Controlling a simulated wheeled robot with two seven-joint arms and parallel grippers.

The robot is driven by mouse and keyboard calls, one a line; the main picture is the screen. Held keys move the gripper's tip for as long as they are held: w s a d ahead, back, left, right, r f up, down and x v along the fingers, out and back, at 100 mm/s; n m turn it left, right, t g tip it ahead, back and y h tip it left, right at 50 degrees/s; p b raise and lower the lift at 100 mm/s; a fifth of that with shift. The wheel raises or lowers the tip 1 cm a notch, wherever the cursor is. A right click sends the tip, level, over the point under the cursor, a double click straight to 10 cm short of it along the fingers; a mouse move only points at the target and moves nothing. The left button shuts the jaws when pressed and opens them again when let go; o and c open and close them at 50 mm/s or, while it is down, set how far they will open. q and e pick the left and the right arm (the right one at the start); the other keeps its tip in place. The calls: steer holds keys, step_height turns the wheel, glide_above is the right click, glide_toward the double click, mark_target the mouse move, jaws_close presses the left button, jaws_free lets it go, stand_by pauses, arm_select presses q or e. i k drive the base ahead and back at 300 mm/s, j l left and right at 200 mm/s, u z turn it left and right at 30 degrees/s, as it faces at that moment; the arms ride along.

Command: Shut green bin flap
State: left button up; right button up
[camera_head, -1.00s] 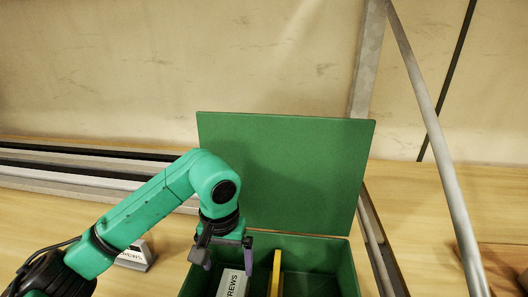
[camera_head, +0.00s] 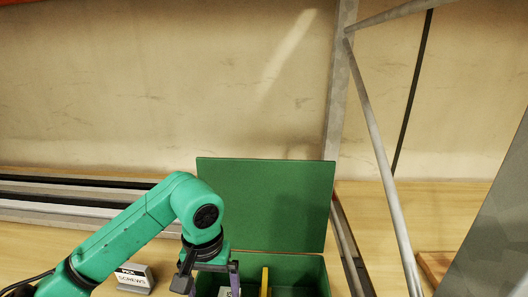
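The green bin (camera_head: 290,259) stands at the bottom of the view, with its lower part cut off by the picture edge. Its green flap (camera_head: 280,205) is up, standing nearly upright along the bin's back edge. My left gripper (camera_head: 208,284) points down at the bin's left side, with its fingers apart. The fingertips are at or below the picture edge, so I cannot tell whether they touch anything. A yellow piece (camera_head: 265,282) and the top of a pale box (camera_head: 226,292) show inside the bin. My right gripper is out of view.
A small box labelled screws (camera_head: 134,279) stands on the wooden surface left of the bin, close to my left arm. Metal rails (camera_head: 80,196) run behind it. A post (camera_head: 338,85) and a diagonal bar (camera_head: 378,150) rise right of the flap. A grey panel (camera_head: 492,240) fills the right edge.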

mark_target(282, 206)
steer(key=k, duration=1.25)
